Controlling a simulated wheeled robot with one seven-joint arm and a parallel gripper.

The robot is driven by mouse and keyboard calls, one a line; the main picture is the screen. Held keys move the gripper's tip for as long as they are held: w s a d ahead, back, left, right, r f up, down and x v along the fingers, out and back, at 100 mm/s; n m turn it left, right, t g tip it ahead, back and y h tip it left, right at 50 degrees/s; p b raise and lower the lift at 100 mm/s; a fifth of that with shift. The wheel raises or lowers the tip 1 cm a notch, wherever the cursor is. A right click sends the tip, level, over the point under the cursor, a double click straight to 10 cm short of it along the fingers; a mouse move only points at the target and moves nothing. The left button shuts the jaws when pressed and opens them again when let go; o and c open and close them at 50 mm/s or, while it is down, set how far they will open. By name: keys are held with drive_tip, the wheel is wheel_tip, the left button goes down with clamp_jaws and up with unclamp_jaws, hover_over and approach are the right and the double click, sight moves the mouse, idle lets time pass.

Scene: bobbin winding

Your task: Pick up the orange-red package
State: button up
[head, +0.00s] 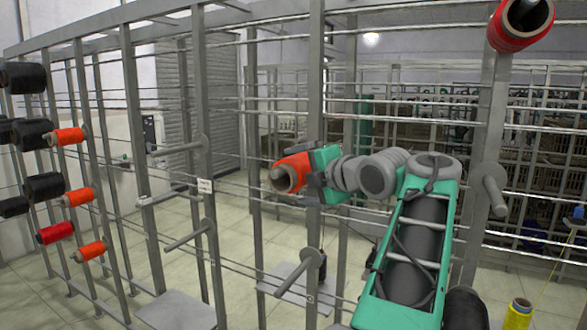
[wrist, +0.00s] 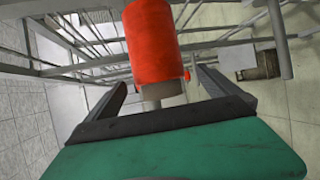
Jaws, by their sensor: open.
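The orange-red package (head: 292,172) is a wound bobbin with a hollow brown core, near the middle of the head view. In the wrist view its orange-red winding (wrist: 155,45) fills the top centre, with a pale core end toward my palm. My gripper (head: 305,172) is at the package's right side. In the wrist view my gripper (wrist: 163,85) is open, one dark finger on each side of the core end. The gap between the fingers and the package is hard to judge. The package's far end is hidden in the wrist view.
A grey creel frame (head: 130,110) with posts, thin rods and empty pegs (head: 188,236) surrounds my arm. Black bobbins (head: 44,186) and other orange-red ones (head: 67,136) hang at the left. A red bobbin (head: 521,23) is at the top right, and a yellow cone (head: 518,314) at the lower right.

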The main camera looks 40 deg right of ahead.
drive_tip(key=x, duration=0.1)
drive_tip(key=p+x, duration=0.1)
drive_tip(key=x, duration=0.1)
drive_tip(key=p+x, duration=0.1)
drive_tip(key=shift+w+d+r, duration=0.15)
drive_tip(key=shift+w+r, duration=0.05)
drive_tip(key=shift+w, duration=0.15)
drive_tip(key=shift+w+d+f, duration=0.1)
drive_tip(key=shift+w+f, duration=0.15)
drive_tip(key=shift+w, duration=0.1)
drive_tip(key=shift+c, duration=0.3)
drive_tip(key=c, duration=1.5)
drive_tip(key=shift+c, duration=0.2)
